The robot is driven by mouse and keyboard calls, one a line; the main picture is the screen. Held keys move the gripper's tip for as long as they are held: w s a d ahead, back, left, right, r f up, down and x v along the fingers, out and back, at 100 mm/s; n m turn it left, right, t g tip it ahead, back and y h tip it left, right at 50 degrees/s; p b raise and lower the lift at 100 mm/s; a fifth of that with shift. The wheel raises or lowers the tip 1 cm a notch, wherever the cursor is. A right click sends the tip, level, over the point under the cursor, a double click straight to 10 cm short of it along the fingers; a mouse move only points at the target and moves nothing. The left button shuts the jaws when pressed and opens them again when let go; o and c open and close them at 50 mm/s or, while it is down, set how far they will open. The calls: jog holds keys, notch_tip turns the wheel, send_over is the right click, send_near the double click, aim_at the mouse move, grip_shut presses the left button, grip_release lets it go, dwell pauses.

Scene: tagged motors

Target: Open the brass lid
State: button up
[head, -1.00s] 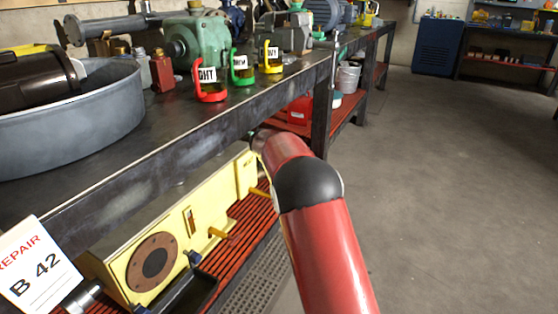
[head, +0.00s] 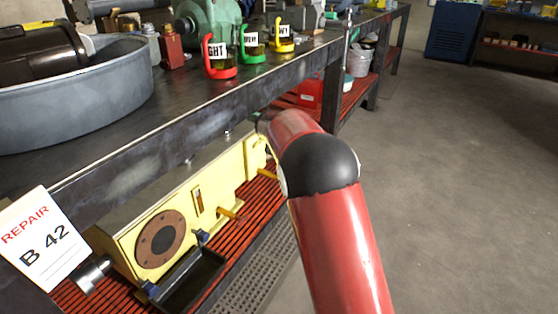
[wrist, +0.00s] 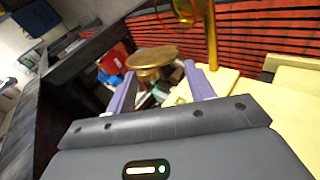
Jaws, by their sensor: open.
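In the wrist view, the brass lid (wrist: 153,57) is a round, flat brass disc on a narrower brass neck. It appears between and just beyond the two purple fingers of my gripper (wrist: 158,76), beside a pale yellow housing (wrist: 285,112). The fingers are apart, and I cannot tell whether either touches the lid. In the head view, the yellow housing (head: 178,222) sits on the red slatted lower shelf under the bench. My red arm reaches toward its far end, and I cannot make out the lid or the fingers there.
The bench top (head: 175,120) overhangs the housing. A black tray (head: 190,280) lies in front of it, and a yellow-orange handle (head: 227,214) sticks out. Red, green and yellow mugs stand above near the bench edge. The floor (head: 450,200) at right is clear.

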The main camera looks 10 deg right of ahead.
jog(key=s+a+b, duration=0.2)
jog(key=s+a, duration=0.2)
jog(key=s, duration=0.4)
jog(key=shift+s+a, duration=0.15)
jog(key=shift+s, duration=0.15)
jog(key=shift+c, duration=0.2)
